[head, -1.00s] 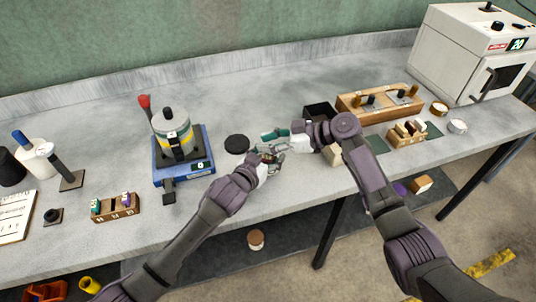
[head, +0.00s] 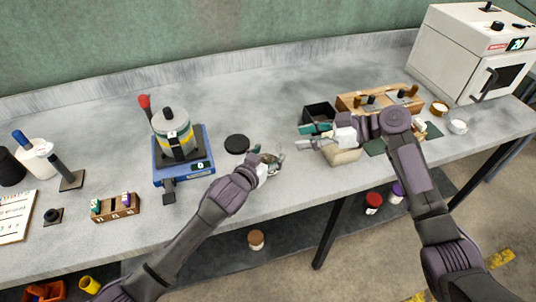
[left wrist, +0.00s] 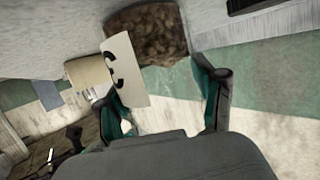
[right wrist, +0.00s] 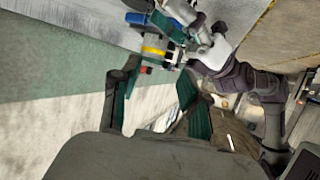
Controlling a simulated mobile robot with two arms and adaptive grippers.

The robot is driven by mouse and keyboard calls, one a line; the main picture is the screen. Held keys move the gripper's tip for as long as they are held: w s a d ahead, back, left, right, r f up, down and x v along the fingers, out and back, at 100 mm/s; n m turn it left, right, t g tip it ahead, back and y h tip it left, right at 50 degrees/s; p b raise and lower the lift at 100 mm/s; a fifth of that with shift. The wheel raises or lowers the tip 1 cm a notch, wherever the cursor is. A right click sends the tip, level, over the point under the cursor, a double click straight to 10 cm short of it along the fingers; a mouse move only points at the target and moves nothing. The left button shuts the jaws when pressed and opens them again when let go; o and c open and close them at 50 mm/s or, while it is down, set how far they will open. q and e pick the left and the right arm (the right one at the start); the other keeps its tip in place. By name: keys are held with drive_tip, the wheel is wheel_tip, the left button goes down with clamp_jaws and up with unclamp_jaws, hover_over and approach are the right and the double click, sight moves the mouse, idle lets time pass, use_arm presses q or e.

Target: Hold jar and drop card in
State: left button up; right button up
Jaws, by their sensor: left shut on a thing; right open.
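My left gripper (head: 271,161) is shut on a small clear jar, held low over the bench front. In the left wrist view the jar (left wrist: 160,52) lies between the fingertips, with brown grain in its far part. A cream card (left wrist: 127,68) with a dark C-shaped mark overlaps the left fingertip and the jar's side; I cannot tell whether it is inside the jar. My right gripper (head: 314,137) is open, apart from the jar, over the bench to its right. No card shows in its jaws in the right wrist view.
A black disc (head: 237,144) lies left of the jar. A blue scale (head: 170,177) carries a metal pot (head: 168,140). A dark open box (head: 319,111), a wooden rack (head: 350,103) and a cream block (head: 342,157) are near my right gripper. A white oven (head: 455,60) stands at right.

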drive_tip(key=shift+s+d+r, duration=0.15)
drive_tip(key=shift+d+r, duration=0.1)
drive_tip(key=shift+d, duration=0.25)
use_arm(q)
drive_tip(key=o, duration=1.5)
drive_tip(key=v, duration=1.2)
